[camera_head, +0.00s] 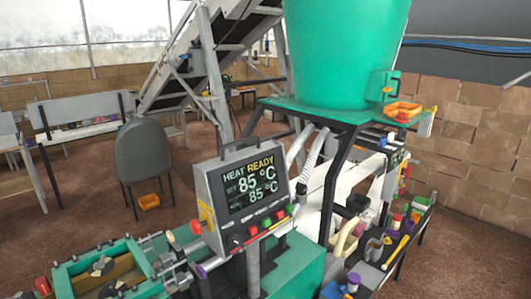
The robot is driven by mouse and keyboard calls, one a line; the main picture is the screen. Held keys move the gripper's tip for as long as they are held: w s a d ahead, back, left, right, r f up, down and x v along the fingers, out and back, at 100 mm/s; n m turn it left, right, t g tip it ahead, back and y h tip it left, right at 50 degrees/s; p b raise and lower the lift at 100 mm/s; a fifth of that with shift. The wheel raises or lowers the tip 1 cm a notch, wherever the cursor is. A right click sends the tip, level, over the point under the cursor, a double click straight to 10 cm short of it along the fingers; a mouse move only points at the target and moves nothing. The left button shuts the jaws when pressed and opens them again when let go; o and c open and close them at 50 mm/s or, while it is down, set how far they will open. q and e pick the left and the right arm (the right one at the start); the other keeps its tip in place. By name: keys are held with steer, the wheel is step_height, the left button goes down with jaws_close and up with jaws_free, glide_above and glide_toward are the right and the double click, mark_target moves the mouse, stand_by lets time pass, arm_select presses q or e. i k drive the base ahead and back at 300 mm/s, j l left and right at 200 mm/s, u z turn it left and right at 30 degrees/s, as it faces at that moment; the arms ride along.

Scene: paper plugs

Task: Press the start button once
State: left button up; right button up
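A grey control box (210,185) stands in the middle of the view on top of the machine. Its screen (250,187) reads "HEAT READY", with 85 °C shown on two lines. Below the screen is a row of small knobs and buttons, among them a red button (253,230) and a green button (292,208). No label marking the start button is legible. A larger red knob (196,227) with a yellow base sticks out of the box's left side. Neither of my grippers can be made out in the view.
A green open frame (62,275) lies at the lower left. A big green hopper (345,50) stands behind the box. A bench (385,262) with small tools and jars is at the right. A grey chair (145,155) stands on open brown floor at the left.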

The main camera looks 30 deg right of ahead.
mark_target(266, 221)
steer(key=z, duration=1)
